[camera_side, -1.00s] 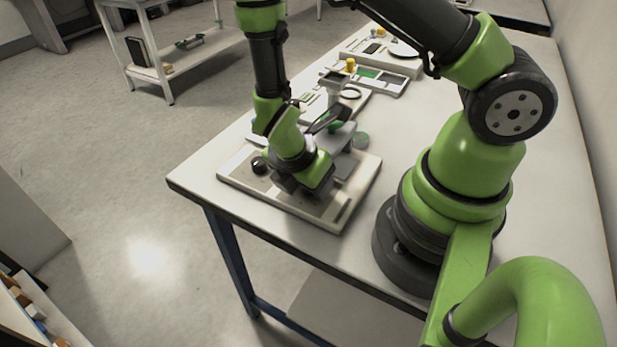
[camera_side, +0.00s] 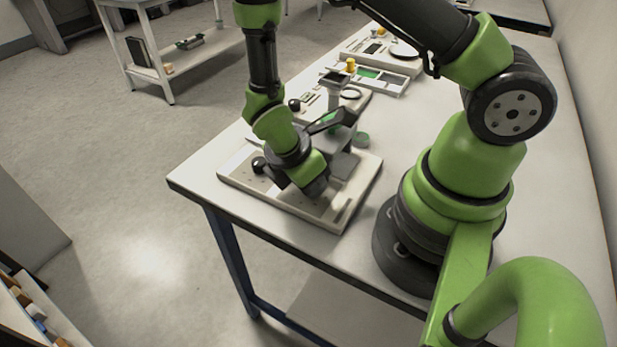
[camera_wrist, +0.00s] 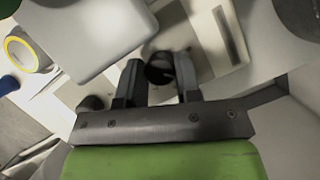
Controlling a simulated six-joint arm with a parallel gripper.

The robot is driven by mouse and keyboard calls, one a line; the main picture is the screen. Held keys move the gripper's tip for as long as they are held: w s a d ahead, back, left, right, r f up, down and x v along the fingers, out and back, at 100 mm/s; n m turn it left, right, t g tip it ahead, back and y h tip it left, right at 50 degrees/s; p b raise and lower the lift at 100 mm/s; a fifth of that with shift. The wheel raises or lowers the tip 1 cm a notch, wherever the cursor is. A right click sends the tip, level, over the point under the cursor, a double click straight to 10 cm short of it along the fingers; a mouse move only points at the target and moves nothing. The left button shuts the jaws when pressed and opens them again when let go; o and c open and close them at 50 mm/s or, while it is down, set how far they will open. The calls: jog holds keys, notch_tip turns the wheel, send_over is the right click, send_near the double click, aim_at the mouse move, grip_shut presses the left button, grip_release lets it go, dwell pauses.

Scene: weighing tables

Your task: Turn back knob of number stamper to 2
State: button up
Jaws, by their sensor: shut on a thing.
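The number stamper's pale base board (camera_side: 345,213) lies at the near-left corner of the white table. A grey block (camera_side: 344,165) rises from it, beside my wrist. My gripper (camera_wrist: 159,62) is low over the board, its two dark fingers on either side of a round black knob (camera_wrist: 160,74), shut on it. A second dark knob (camera_wrist: 92,103) shows left of the fingers in the wrist view. A black knob (camera_side: 258,165) stands uncovered at the board's left in the side view. The gripped knob is hidden there by my wrist. I cannot read the knob's number.
A pale rounded block (camera_wrist: 85,30) is close to the fingers in the wrist view. A roll with a yellow ring (camera_wrist: 20,54) lies at the left. Other instruments (camera_side: 382,78) stand farther back on the table.

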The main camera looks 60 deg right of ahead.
jog(key=o, duration=0.9)
jog(key=n+t, duration=0.1)
jog(key=n, duration=0.1)
jog(key=shift+n, duration=0.4)
jog(key=v, duration=1)
jog(key=shift+a+f, duration=0.1)
jog(key=shift+a, duration=0.1)
